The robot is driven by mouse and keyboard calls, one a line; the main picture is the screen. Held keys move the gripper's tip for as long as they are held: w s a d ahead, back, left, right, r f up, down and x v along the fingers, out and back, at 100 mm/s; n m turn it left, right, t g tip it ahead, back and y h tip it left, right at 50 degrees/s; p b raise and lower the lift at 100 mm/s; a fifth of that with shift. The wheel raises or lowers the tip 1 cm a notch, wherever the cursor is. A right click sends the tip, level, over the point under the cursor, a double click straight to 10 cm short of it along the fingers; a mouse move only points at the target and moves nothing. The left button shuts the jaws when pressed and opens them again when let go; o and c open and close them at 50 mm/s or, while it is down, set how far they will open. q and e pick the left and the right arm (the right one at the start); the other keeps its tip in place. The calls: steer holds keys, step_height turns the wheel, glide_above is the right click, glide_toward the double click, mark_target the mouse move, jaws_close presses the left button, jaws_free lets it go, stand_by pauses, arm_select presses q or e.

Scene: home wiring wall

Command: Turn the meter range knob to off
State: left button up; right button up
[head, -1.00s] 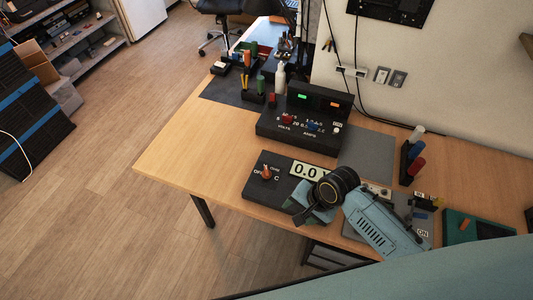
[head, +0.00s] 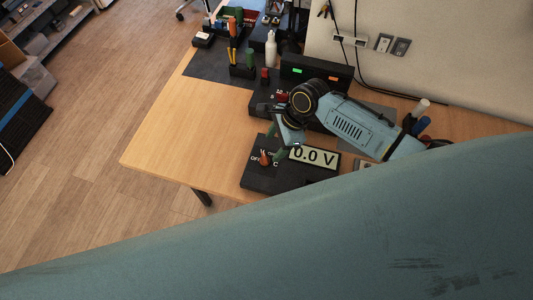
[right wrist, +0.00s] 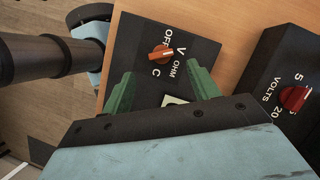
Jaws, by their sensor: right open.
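The meter (head: 262,182) is a black box on the wooden table, with a display (head: 314,155) reading 0.0 V. Its orange range knob (head: 265,158) also shows in the right wrist view (right wrist: 161,54), among the labels OFF, V, OHM and C. The knob's bar slants with one end towards V; its pointer end is hard to make out. My right gripper (head: 275,142) is over the meter's far left part, its green fingers apart. In the right wrist view the open right gripper (right wrist: 161,86) has nothing between its fingertips, and the knob lies beyond them. My left gripper is not seen.
A second black panel with a red knob (right wrist: 294,98) stands beside the meter. Pen holders and a white bottle (head: 271,48) stand farther back. The wooden table (head: 160,150) is clear left of the meter. A teal part of mine hides the foreground.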

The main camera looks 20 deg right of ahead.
steer(key=b+x, duration=0.1)
steer(key=x, duration=0.5)
steer(key=shift+a+f, duration=0.1)
steer(key=shift+f, duration=0.2)
steer(key=c, duration=1)
